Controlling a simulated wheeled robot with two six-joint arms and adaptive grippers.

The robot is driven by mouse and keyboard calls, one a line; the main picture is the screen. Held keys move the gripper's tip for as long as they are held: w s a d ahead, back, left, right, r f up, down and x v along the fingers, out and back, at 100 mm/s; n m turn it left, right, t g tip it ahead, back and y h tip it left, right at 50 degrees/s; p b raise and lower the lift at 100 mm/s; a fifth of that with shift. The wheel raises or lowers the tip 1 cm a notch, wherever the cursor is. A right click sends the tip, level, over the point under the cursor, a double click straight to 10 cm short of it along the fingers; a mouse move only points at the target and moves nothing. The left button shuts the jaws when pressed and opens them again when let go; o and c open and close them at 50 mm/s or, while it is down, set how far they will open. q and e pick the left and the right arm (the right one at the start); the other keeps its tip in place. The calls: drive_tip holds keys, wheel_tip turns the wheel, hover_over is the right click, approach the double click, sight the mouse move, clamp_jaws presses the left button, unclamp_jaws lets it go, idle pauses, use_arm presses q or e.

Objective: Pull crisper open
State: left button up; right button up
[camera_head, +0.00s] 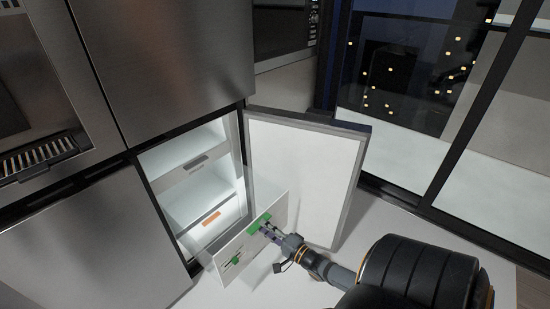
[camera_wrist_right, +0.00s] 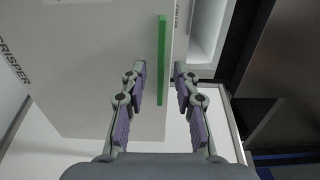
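The crisper (camera_head: 252,237) is a pale drawer that stands partly out of the open fridge compartment at the lower middle of the head view. Its front carries a green handle (camera_head: 259,223) and a smaller green-marked label. In the right wrist view the drawer front (camera_wrist_right: 90,85) shows the word CRISPER at the left, and the green handle (camera_wrist_right: 161,55) runs lengthwise. My right gripper (camera_head: 269,230) is at the handle. In the wrist view its fingers (camera_wrist_right: 160,70) are apart, one on each side of the handle, with gaps visible. My left gripper is not in view.
The fridge door (camera_head: 304,175) stands open to the right, close beside the drawer and my right arm. An upper drawer (camera_head: 192,158) and another with an orange label (camera_head: 204,206) are inside. Pale floor (camera_head: 385,215) is clear beyond the door, before the dark-framed window.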

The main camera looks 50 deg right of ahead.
drive_tip(key=s, duration=1.1)
drive_tip(key=shift+d, duration=0.4)
drive_tip(key=s+a+f+n+g+h, duration=0.1)
drive_tip(key=a+f+n+g, duration=0.1)
drive_tip(key=f+n+g, duration=0.35)
drive_tip(key=s+a+f+n+g, duration=0.2)
drive_tip(key=f, duration=0.7)
drive_tip(key=s+a+f+n+g+h, duration=0.1)
drive_tip(key=a+f+n+g, duration=0.25)
drive_tip(key=f, duration=0.35)
drive_tip(key=s+a+f+n+g, duration=0.4)
drive_tip(key=s+f+n+g, duration=0.1)
drive_tip(key=s, duration=0.1)
use_arm(q)
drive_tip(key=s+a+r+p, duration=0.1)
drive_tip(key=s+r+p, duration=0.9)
drive_tip(key=p, duration=1.1)
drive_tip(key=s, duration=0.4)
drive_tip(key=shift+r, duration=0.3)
use_arm(e)
drive_tip(key=s+r+n, duration=0.1)
drive_tip(key=s+r, duration=0.9)
drive_tip(key=s, duration=0.4)
drive_tip(key=shift+s+d+r+g, duration=0.25)
drive_tip(key=shift+s+d+g, duration=0.05)
drive_tip(key=shift+s+g, duration=0.1)
